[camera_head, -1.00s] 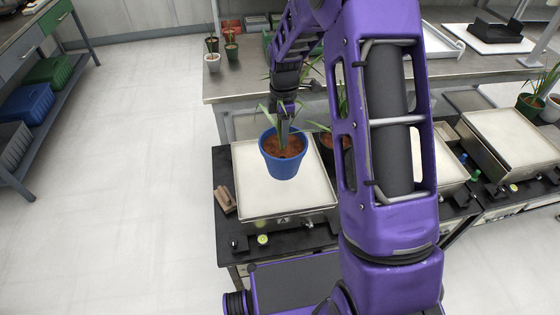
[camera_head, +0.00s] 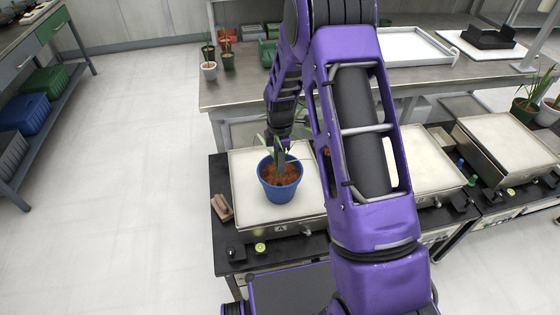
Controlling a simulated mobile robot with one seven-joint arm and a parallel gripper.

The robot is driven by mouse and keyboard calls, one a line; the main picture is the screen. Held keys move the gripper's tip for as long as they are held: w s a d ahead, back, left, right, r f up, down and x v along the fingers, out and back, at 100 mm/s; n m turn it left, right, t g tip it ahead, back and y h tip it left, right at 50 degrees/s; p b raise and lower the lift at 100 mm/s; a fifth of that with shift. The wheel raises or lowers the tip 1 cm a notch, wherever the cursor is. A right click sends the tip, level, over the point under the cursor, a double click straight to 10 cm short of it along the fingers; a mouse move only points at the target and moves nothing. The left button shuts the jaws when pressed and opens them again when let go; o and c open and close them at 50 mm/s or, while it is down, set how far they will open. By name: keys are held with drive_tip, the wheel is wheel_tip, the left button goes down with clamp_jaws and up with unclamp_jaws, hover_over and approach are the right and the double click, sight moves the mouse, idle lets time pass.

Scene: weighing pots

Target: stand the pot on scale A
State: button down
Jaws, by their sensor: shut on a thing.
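The blue pot (camera_head: 281,192), with brown soil and a green leafy plant, is upright over the pale plate of scale A (camera_head: 243,197). The scale's front carries an "A" label. The pot's base is at or just above the plate; I cannot tell if it touches. My gripper (camera_head: 283,146) reaches down from behind to the pot's far side and is shut on it. Leaves partly hide the fingertips and the grip. My purple arm covers the area to the right of the scale.
More scales stand to the right, one with a bare plate (camera_head: 508,140). A wooden brush-like block (camera_head: 222,207) lies left of scale A. Small pots (camera_head: 209,71) and a white tray (camera_head: 420,48) are on the rear bench. A green pot (camera_head: 523,111) stands at far right.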

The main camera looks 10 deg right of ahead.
drive_tip(key=c, duration=0.6)
unclamp_jaws()
drive_tip(key=shift+f, duration=0.1)
drive_tip(key=shift+o, duration=0.2)
wheel_tip(320, 180, up, 12)
drive_tip(key=shift+p, duration=0.4)
